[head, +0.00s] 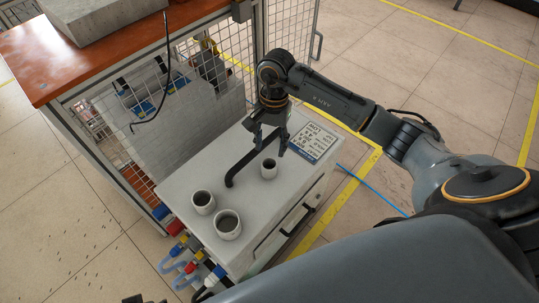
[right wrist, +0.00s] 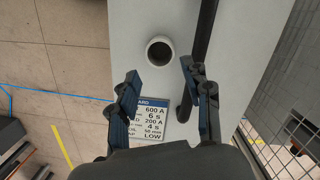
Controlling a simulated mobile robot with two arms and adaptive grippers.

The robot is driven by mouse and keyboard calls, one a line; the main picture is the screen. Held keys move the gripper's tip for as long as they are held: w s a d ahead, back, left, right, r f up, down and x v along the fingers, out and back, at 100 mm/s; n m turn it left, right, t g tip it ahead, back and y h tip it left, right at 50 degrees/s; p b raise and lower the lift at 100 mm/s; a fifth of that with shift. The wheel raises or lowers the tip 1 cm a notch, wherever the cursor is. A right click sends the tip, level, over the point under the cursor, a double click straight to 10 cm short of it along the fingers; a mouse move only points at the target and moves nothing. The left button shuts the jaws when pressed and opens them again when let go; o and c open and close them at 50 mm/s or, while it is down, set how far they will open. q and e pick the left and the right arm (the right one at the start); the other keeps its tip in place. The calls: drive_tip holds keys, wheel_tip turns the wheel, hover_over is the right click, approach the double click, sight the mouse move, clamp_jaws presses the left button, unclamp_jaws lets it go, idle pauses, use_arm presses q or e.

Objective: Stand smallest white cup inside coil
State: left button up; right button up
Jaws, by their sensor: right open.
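The smallest white cup (head: 269,169) stands upright on the white cabinet top, near the black bar. In the right wrist view the cup (right wrist: 160,50) is seen from above, with a dark hollow inside. My right gripper (head: 270,145) is open and empty, pointing down above the cabinet behind the cup. In the right wrist view the cup lies just beyond the gap between the fingertips (right wrist: 160,71). A thin dark bent rod (head: 162,95) shows by the mesh cage; I cannot tell if it is part of the coil. Small dark tips at the head view's bottom edge may be my left gripper.
Two larger white cups (head: 203,202) (head: 228,224) stand at the cabinet's near left end. A black bar (head: 252,158) runs across the cabinet top (head: 180,180), beside a label plate (head: 315,142). A mesh cage (head: 215,60) with an orange-brown top stands behind left. Coloured connectors stick out at the near end.

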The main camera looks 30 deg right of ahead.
drive_tip(key=shift+w+d+r, duration=0.1)
drive_tip(key=shift+r, duration=0.7)
drive_tip(key=shift+w+d+r, duration=0.1)
drive_tip(key=shift+r, duration=0.65)
drive_tip(key=shift+a, duration=0.1)
